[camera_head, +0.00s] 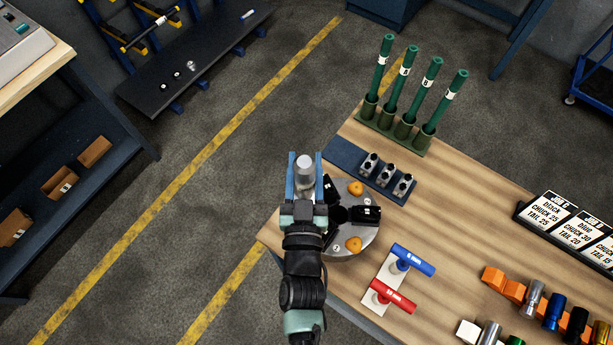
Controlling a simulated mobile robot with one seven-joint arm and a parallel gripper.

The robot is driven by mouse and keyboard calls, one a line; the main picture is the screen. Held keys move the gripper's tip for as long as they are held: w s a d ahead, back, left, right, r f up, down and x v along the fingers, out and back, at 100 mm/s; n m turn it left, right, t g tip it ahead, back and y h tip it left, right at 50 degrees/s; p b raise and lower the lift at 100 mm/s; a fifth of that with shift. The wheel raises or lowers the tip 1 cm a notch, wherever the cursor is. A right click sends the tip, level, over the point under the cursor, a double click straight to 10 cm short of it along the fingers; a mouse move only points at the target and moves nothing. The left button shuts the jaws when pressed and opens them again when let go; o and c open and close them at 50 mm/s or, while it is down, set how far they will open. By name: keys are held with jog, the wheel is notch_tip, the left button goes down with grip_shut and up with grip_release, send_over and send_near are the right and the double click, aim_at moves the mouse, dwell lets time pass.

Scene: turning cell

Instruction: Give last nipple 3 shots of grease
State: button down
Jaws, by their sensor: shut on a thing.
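My gripper (305,178) points away from me at the table's left edge, its two blue fingers either side of a silver cylinder (305,166) with a round flat top. It is shut on this cylinder. A round grey chuck-like disc (357,241) with black jaws and orange round spots (355,188) lies just right of my wrist, partly hidden by my arm. A "2" mark shows near its lower spot. I cannot make out a grease nipple for certain, and the cylinder's lower end is hidden.
Several green tubes (430,93) stand in green holders at the back. Three metal blocks (386,173) sit on a dark blue mat (346,155). Blue (413,259) and red (393,295) T-handles lie in front. Label cards (547,208) and coloured cylinders (553,311) are right. Bare wood (460,215) lies mid-table.

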jog(key=shift+f+b, duration=0.7)
jog(key=shift+b, duration=0.3)
notch_tip(320, 180, down, 4)
jog(key=b, duration=0.3)
jog(key=shift+w+r, duration=0.1)
